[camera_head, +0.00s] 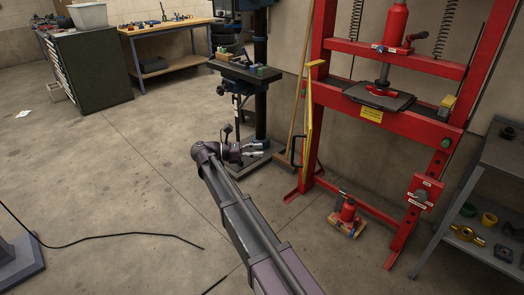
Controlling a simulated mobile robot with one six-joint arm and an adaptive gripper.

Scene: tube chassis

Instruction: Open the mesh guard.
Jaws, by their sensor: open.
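A tall red press (325,45) stands at the right against the wall. Its mesh guard (309,115) is a narrow yellow frame, seen nearly edge-on at the press's left post. The guard appears swung out from the press front, which is uncovered in this view. A black handle (297,150) sits on the guard's left edge, low down. My gripper (257,150) is open and empty, pointing right toward the handle. It appears left of the handle with a visible gap; the depth between them is hard to judge. The mesh itself cannot be made out.
A drill press (261,85) stands behind my gripper. A red bottle jack (348,210) is on the floor by the press. A grey shelf (478,200) stands at the far right. A black cable (110,236) crosses the otherwise clear floor at left.

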